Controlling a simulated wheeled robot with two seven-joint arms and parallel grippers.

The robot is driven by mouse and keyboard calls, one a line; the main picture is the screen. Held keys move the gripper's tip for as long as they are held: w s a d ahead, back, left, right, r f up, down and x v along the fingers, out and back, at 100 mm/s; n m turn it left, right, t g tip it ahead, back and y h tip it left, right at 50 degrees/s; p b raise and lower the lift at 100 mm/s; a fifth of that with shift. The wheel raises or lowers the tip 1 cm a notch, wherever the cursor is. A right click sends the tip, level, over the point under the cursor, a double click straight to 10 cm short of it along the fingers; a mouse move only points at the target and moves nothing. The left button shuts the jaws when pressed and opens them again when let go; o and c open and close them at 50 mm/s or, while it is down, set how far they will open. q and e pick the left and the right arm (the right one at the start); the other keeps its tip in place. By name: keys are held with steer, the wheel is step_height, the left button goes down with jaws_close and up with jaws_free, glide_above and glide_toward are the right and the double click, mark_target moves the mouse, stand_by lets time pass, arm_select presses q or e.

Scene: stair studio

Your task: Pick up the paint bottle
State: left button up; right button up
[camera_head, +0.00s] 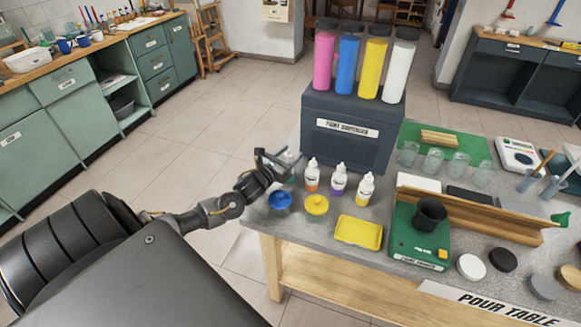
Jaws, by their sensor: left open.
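Small white paint bottles with pointed tips stand upright in a row at the left end of the grey table (330,262). One has an orange band (312,177), one a purple band (338,181) and one a yellow band (365,190). Another small bottle (291,176), whitish with teal, stands at the left of the row, partly hidden by my gripper. My left gripper (284,160) is open at this bottle, with its fingers around or just in front of it. I cannot tell whether they touch it. My right gripper is not in view.
A blue pot (280,202), a yellow pot (316,206) and a yellow tray (359,233) sit in front of the bottles. A dark dispenser (350,140) with tall colour cylinders rises behind them. A green scale (415,248) holds a black cup (430,215).

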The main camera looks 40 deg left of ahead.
arm_select(q)
steer(key=shift+s+a, duration=0.1)
steer(key=shift+c, duration=0.7)
jaws_close()
